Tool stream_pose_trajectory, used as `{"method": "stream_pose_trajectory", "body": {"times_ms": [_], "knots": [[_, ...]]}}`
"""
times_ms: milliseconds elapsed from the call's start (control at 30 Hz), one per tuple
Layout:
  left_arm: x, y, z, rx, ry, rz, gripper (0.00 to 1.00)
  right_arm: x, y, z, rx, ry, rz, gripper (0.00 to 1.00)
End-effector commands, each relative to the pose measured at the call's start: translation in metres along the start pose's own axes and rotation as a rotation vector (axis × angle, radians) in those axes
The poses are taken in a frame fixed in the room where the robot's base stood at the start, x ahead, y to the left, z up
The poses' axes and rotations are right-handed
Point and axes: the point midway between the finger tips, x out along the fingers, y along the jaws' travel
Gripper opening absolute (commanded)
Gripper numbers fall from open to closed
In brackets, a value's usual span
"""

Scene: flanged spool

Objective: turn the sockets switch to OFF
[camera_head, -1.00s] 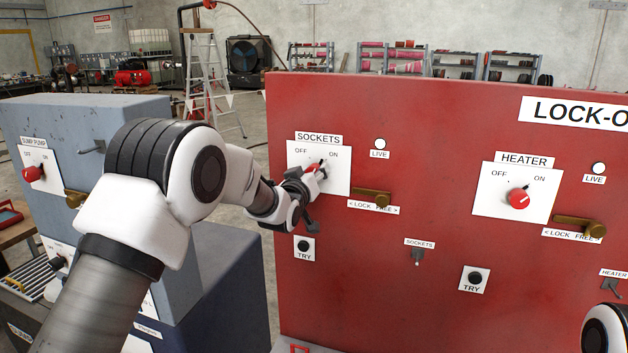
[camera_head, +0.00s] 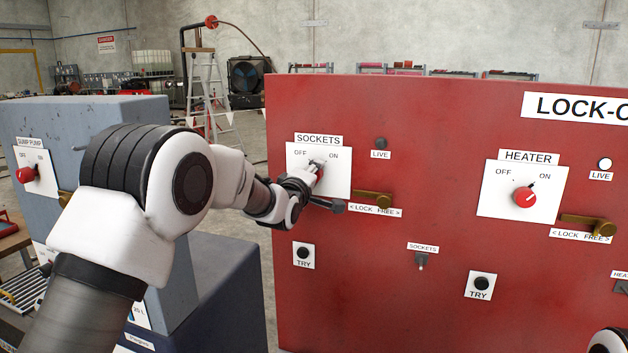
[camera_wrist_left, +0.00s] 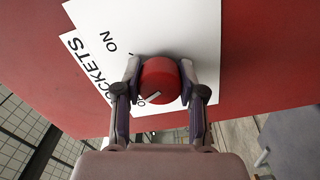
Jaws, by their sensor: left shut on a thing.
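The red round sockets switch (camera_head: 320,173) is on a white plate (camera_head: 337,185) marked OFF and ON, at the left of the red panel. My left gripper (camera_head: 311,172) is shut on its knob and hides part of it. In the left wrist view the knob (camera_wrist_left: 159,80) sits between the two fingers (camera_wrist_left: 160,92). Its white line points toward a partly hidden label at the lower left, while ON shows at the upper left. The sockets LIVE lamp (camera_head: 380,143) is dark. My right gripper is out of view.
A brass lock lever (camera_head: 372,199) sits just right of the sockets plate. The heater switch (camera_head: 524,197) and its lit LIVE lamp (camera_head: 605,164) are further right. A TRY button (camera_head: 303,251) is below. A grey-blue cabinet (camera_head: 120,108) stands left behind my arm.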

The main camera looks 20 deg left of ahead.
Motion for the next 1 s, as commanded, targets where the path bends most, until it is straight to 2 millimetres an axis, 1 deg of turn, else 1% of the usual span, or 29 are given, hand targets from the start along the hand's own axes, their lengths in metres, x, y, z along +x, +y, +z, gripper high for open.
{"method": "stream_pose_trajectory", "body": {"times_ms": [200,400,933,967,1000], "knots": [[0.0,-0.0003,-0.0001,-0.132,0.001,0.0,0.05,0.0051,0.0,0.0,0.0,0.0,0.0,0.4],[0.0,0.0,-0.0003,-0.202,0.0,0.0,0.05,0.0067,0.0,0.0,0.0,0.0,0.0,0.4],[0.0,0.0001,-0.0004,-0.228,0.001,0.0,0.05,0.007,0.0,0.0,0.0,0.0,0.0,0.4],[0.0,0.0001,-0.0004,-0.228,0.001,0.0,0.5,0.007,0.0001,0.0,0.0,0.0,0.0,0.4],[0.0,0.0001,-0.0004,-0.228,0.001,0.0,0.64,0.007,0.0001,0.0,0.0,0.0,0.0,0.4]]}}
